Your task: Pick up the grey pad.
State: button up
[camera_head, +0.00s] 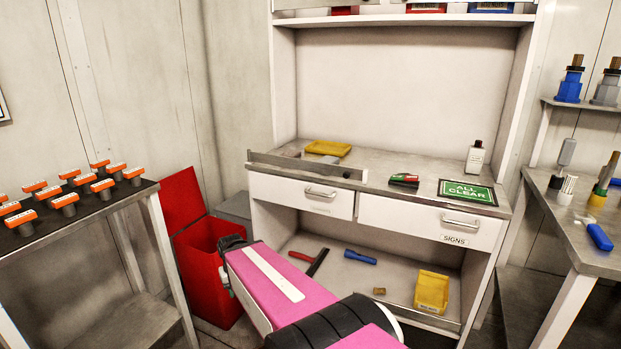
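A small flat grey piece (330,159), which may be the grey pad, lies on the worktop just in front of the yellow tray (328,147). It is small in this view and partly hidden behind the raised metal strip, so I cannot be sure what it is. My pink and black arm rises from the bottom middle, in front of the bench.
The raised metal strip (307,166) edges the worktop's left front. An open red bin (206,262) is left of my arm. Side tables flank the bench.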

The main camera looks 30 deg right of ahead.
aim_at(328, 159)
jog(key=z, duration=1.45)
jog(key=k+l+z, duration=0.15)
jog(key=k+z, duration=0.2)
jog(key=k, duration=0.45)
jog(key=i+j, duration=0.2)
jog(key=i, duration=0.25)
jog(key=i+j, duration=0.2)
jog(key=i, duration=0.3)
